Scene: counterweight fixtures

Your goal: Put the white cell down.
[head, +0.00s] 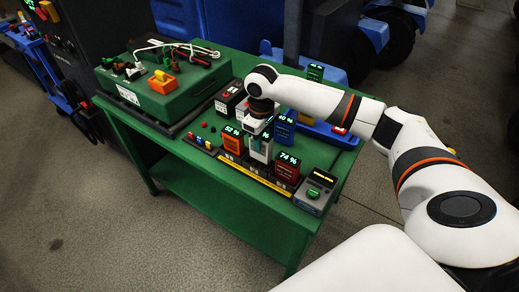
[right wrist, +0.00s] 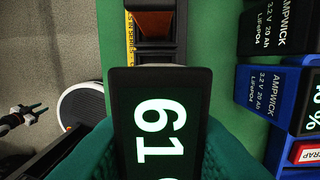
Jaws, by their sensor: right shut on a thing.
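The white cell (head: 261,150) stands upright in the head view, between an orange cell reading 52 % (head: 232,140) and a dark red cell reading 74 % (head: 286,168). My right gripper (head: 261,119) is above it and shut on its upper part. In the right wrist view the cell's dark top (right wrist: 158,125) reads 61, with green finger pads on both sides. The cell is over or in the rack with the yellow strip (head: 256,177). I cannot tell whether its base touches the rack.
A blue cell reading 40 % (head: 284,125) stands just behind. A blue tray (head: 325,134) lies at the back right. A grey device (head: 315,192) stands at the front right corner. A green case (head: 165,88) fills the far left of the green table (head: 180,150).

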